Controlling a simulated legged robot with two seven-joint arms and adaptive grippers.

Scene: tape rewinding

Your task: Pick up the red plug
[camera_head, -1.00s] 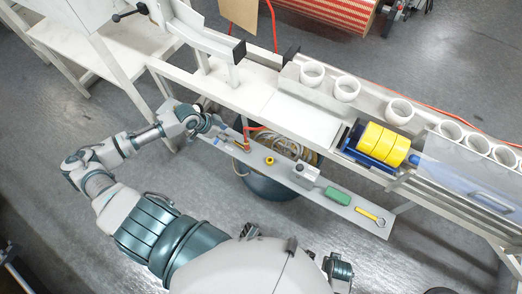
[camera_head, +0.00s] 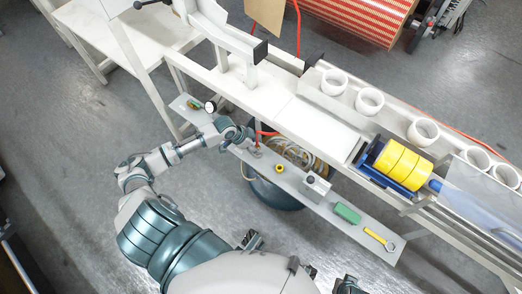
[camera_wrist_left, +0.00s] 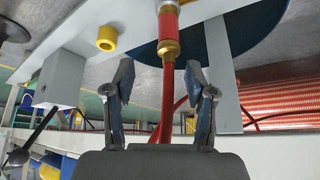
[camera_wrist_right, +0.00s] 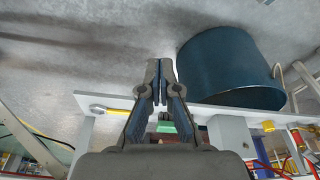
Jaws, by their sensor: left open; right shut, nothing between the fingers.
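The red plug, a red cylinder with brass ends (camera_wrist_left: 169,22), shows at the top middle of the left wrist view. Its red hose runs down between my left fingers. My left gripper (camera_wrist_left: 158,72) is open and empty, with its fingertips just short of the plug's brass end. In the head view this gripper (camera_head: 249,139) is over the narrow grey shelf, close to the plug (camera_head: 257,151), which is small and partly hidden. My right gripper (camera_wrist_right: 159,72) is shut and empty in its wrist view, away from the plug.
The shelf (camera_head: 228,142) also holds a yellow ring (camera_head: 279,169), a grey box (camera_head: 315,186), a green block (camera_head: 347,213) and a yellow-handled wrench (camera_head: 380,238). A dark blue bin (camera_head: 272,193) with coiled hose stands below. The white bench (camera_head: 325,131) lies behind.

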